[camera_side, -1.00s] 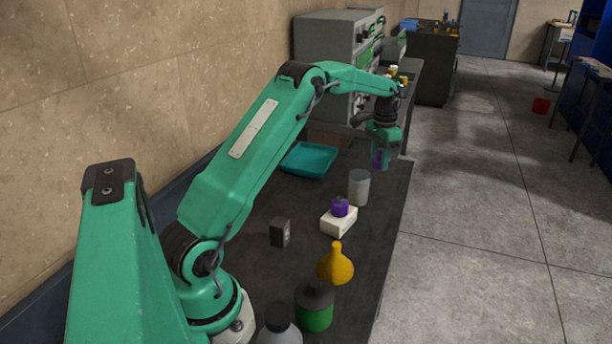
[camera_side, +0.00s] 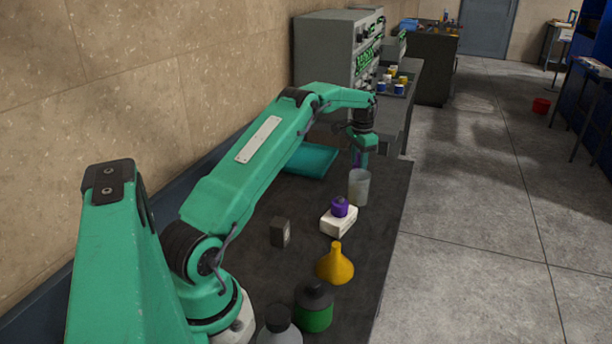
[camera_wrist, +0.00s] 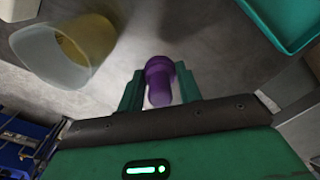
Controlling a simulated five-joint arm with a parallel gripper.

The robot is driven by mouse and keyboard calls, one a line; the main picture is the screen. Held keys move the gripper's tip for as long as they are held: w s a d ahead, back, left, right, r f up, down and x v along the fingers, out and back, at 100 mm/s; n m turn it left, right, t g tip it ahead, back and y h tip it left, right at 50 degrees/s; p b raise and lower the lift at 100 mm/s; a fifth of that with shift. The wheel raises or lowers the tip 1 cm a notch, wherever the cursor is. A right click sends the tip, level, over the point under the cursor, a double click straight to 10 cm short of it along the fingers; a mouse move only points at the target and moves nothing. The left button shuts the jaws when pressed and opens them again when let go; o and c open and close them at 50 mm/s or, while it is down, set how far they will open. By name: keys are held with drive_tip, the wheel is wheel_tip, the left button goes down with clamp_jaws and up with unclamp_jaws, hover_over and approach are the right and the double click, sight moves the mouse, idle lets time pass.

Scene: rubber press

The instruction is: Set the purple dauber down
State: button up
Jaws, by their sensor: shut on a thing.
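My gripper (camera_wrist: 159,88) is shut on the purple dauber (camera_wrist: 159,80), which sits between its two green fingers in the wrist view. In the side view my gripper (camera_side: 360,155) is above the far part of the dark bench, just behind and above a clear beaker (camera_side: 359,188). Only a sliver of the dauber shows there, and its lower end is hard to make out. The beaker also shows at upper left in the wrist view (camera_wrist: 50,50), apart from the dauber. A teal tray (camera_side: 312,160) lies left of my gripper, partly behind my arm.
A small dark box (camera_side: 280,232), a yellow funnel (camera_side: 335,264) and a green bottle (camera_side: 314,307) stand nearer. The bench's right strip is clear.

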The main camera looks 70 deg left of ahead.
drive_tip(key=shift+s+a+f, duration=0.1)
drive_tip(key=shift+a+f, duration=0.2)
drive_tip(key=shift+a, duration=0.2)
drive_tip(key=shift+a+f, duration=0.25)
drive_tip(key=shift+a, duration=0.25)
drive_tip(key=shift+f, duration=0.1)
drive_tip(key=shift+f, duration=1.9)
drive_tip(key=shift+f, duration=0.15)
drive_tip(key=o, duration=1)
wheel_tip(320, 180, up, 12)
drive_tip(key=shift+r, duration=0.15)
